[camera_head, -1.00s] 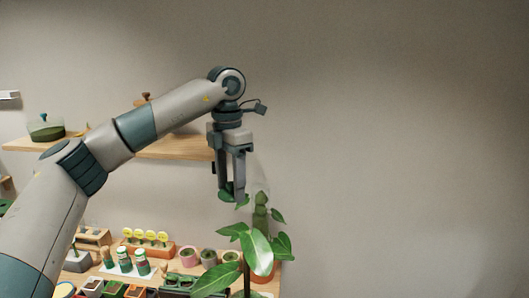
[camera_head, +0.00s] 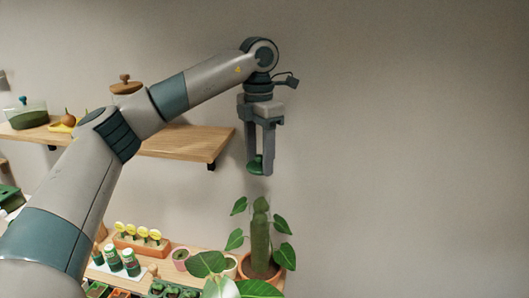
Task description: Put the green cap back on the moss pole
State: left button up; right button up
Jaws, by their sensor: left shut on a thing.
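My left gripper (camera_head: 262,168) points straight down and is shut on the green cap (camera_head: 255,165). The cap is dark green and rounded, partly hidden by the fingers. The moss pole (camera_head: 260,239) is a green upright column with a narrower rounded top. It stands in a terracotta pot (camera_head: 246,268) with leaves on both sides. In the picture, the gripper and cap are above the pole's top, with a gap between. I cannot tell their exact alignment in depth. My right gripper is not in view.
A wooden wall shelf (camera_head: 190,143) stands left of the gripper, with a glass terrarium (camera_head: 27,116) on it. On the table, an orange planter with yellow markers (camera_head: 143,246), green-labelled jars (camera_head: 131,262) and small pots are left of the pole. Large leaves (camera_head: 207,263) are in front. The right side is bare wall.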

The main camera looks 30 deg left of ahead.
pick_arm(q)
jog(key=shift+s+r, duration=0.1)
jog(key=shift+s, duration=0.1)
jog(key=shift+w+f, duration=0.1)
jog(key=shift+f, duration=0.15)
jog(key=shift+f+b, duration=1.75)
jog(key=shift+f, duration=1.25)
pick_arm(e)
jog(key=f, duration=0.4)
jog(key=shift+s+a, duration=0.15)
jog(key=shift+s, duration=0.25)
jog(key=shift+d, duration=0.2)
pick_arm(q)
jog(key=shift+f+b, duration=0.15)
jog(key=shift+b, duration=0.3)
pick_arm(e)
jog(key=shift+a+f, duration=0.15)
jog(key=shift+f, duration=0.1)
